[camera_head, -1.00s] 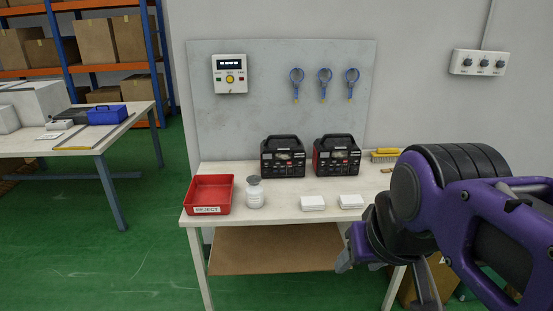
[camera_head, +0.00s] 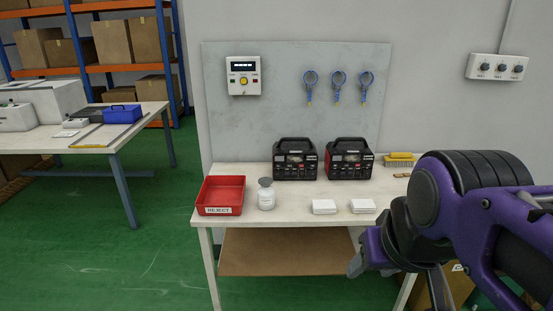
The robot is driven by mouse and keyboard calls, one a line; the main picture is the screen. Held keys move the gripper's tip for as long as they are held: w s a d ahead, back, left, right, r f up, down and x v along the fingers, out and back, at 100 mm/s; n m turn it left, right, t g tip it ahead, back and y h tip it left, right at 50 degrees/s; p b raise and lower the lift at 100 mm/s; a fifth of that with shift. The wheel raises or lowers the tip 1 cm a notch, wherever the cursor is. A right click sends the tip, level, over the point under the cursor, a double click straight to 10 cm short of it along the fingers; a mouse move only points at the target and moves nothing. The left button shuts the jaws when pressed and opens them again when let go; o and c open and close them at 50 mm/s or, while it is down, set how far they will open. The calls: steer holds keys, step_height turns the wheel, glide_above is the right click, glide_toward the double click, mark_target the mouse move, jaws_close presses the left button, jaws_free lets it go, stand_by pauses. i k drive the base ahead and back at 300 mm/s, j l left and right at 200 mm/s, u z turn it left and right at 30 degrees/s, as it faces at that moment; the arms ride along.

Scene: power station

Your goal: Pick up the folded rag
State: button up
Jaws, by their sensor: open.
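Two flat white folded-looking items lie side by side near the front edge of the workbench (camera_head: 290,219): a left one (camera_head: 324,206) and a right one (camera_head: 362,205). Either could be the folded rag; they are too small to tell cloth from another material. My gripper (camera_head: 372,268) is in front of the bench at the right, below the level of its top and near its front edge. It is open, apart from both white items, and seen partly from behind. My purple arm hides the right end of the bench.
A red REJECT tray (camera_head: 221,212) and a white bottle (camera_head: 266,196) stand left of the white items. Two black-and-red units (camera_head: 295,160) (camera_head: 349,159) stand behind, with a yellow brush (camera_head: 399,161) to their right. A lower shelf (camera_head: 285,252) is under the bench.

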mark_target(319, 206)
steer(key=i+l, duration=0.1)
steer(key=i, duration=0.4)
steer(key=i+l, duration=0.1)
steer(key=i, duration=0.35)
